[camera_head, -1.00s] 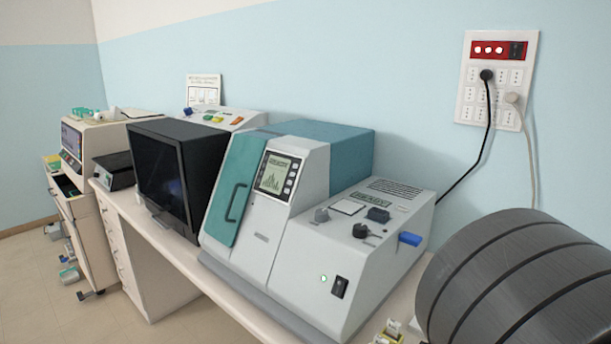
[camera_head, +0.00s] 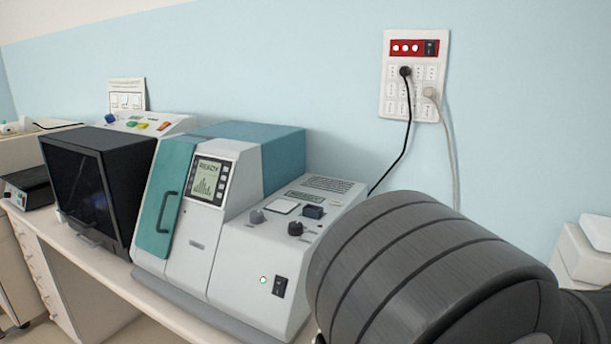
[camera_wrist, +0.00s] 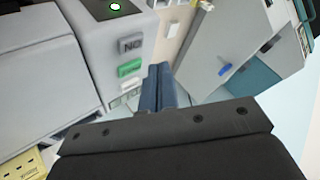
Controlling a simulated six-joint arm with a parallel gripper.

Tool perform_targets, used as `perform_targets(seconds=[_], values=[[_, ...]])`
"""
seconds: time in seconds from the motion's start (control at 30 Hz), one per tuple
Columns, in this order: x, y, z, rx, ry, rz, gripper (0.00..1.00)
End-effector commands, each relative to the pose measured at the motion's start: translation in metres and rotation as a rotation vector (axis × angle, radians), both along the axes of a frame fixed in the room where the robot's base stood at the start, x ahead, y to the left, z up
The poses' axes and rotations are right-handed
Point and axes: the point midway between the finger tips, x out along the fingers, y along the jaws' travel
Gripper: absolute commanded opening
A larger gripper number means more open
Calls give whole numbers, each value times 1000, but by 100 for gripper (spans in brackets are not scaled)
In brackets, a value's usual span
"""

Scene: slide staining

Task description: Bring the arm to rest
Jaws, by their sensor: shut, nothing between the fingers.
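My gripper (camera_wrist: 160,72) shows in the wrist view as two blue fingers side by side, shut and empty. It hangs in the gap between a grey machine with a green button on the left and a grey and teal machine on the right. It seems to touch neither, though depth is hard to judge. In the head view, a dark ribbed part of my arm fills the lower right and my gripper is out of sight.
A grey and teal machine (camera_head: 240,225) with a lit screen stands on the white bench beside a black-fronted box (camera_head: 85,190). White stacked blocks (camera_head: 580,250) stand at the far right. A wall socket panel (camera_head: 414,108) has two cables. A yellow item (camera_wrist: 25,165) lies lower left in the wrist view.

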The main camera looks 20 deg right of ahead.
Motion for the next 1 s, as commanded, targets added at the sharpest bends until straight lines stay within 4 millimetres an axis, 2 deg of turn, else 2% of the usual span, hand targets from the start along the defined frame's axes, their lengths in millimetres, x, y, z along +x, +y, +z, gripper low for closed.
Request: perform_targets(seconds=[0.3,0.63,1.0], values=[[0,0,65,-3,0,0,0],[8,7,75,-258,152,344,0],[11,7,99,-506,316,743,0]])
